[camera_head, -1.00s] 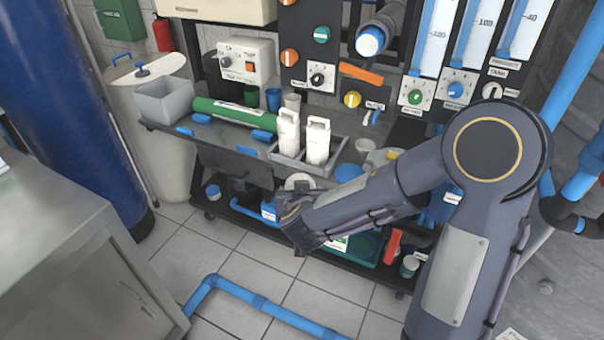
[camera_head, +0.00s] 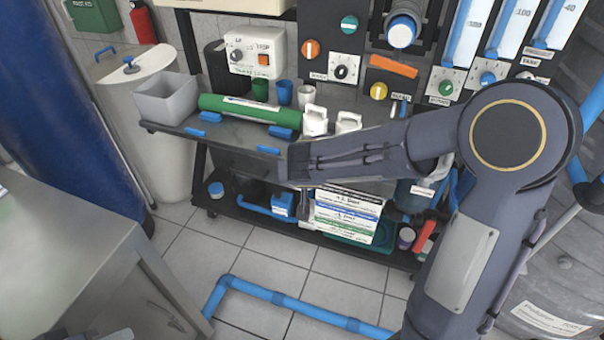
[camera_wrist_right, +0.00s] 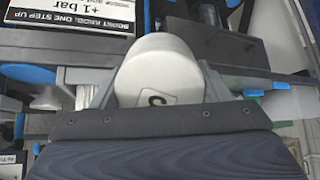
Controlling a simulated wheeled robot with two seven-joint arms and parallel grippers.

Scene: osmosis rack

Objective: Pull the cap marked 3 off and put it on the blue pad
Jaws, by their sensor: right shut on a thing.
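A white rounded cap (camera_wrist_right: 157,68) with a dark mark on its face sits between the grey fingers of my right gripper (camera_wrist_right: 158,88) in the right wrist view. The mark looks like a turned 3. The gripper is shut on the cap. In the head view my right arm reaches from the right across the cart, and its forearm hides the fingers and the cap. I cannot make out the blue pad for certain. My left gripper does not show clearly; only a dark sliver of a part pokes in at the bottom left edge.
White jugs (camera_head: 315,120) stand on the cart shelf behind my arm, beside a green cylinder (camera_head: 247,110) and a grey bin (camera_head: 166,101). A printed sign (camera_head: 348,215) hangs below the arm. A blue pipe (camera_head: 300,307) runs along the floor. A metal cabinet (camera_head: 75,265) is at left.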

